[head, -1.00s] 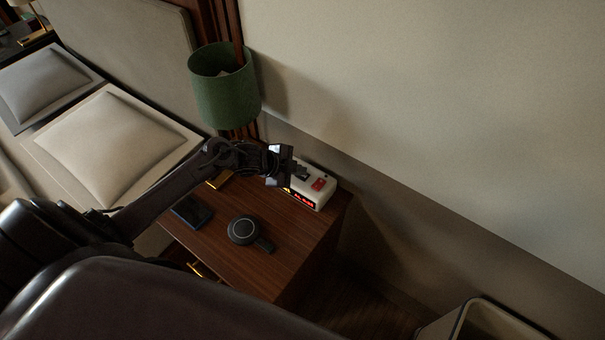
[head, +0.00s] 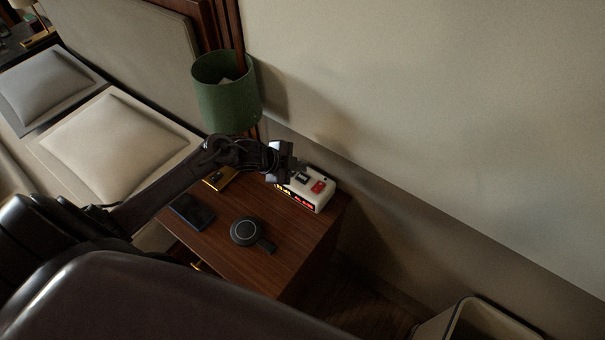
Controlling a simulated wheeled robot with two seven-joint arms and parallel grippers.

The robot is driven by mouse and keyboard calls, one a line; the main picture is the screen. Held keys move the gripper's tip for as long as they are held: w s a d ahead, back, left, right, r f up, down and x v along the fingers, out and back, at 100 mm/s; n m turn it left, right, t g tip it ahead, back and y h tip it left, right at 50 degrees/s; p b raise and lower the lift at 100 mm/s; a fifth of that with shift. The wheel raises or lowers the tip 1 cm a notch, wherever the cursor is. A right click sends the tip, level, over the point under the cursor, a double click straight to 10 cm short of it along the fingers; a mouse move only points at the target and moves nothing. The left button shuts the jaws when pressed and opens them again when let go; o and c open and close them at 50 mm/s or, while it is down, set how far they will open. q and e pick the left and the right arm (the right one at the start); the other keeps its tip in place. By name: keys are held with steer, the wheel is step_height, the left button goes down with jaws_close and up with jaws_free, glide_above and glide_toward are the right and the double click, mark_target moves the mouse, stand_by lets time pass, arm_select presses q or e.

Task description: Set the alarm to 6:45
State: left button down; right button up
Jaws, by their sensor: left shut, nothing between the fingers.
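The alarm clock (head: 322,200) is a white box at the back right of the wooden nightstand. It has a red button (head: 318,187) and a dark button (head: 303,177) on top. Its front display glows yellow and red, too small to read. My left gripper (head: 298,170) is shut and empty at the clock's left top side, close to the dark button. I cannot tell whether the fingertips touch the clock. The gripper hides the clock's left end. My right gripper is not in view.
On the nightstand (head: 285,247) lie a round black device with a handle (head: 246,232) and a dark flat phone-like object (head: 192,212). A green lamp (head: 226,98) stands behind my left arm. A bin (head: 470,318) is at the lower right. The wall rises behind the clock.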

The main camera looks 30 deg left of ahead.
arm_select(q)
steer(key=shift+r+p, duration=1.15)
steer(key=shift+r, duration=0.5)
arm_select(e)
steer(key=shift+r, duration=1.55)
arm_select(q)
step_height(320, 180, up, 4)
steer(key=p, duration=0.4)
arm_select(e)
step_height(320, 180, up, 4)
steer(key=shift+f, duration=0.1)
arm_select(q)
steer(key=shift+f, duration=0.25)
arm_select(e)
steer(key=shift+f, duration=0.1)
arm_select(q)
steer(key=b, duration=0.7)
glide_above(299, 179)
step_height(299, 179, down, 8)
steer(key=shift+r, duration=0.15)
steer(key=shift+f+b, duration=0.45)
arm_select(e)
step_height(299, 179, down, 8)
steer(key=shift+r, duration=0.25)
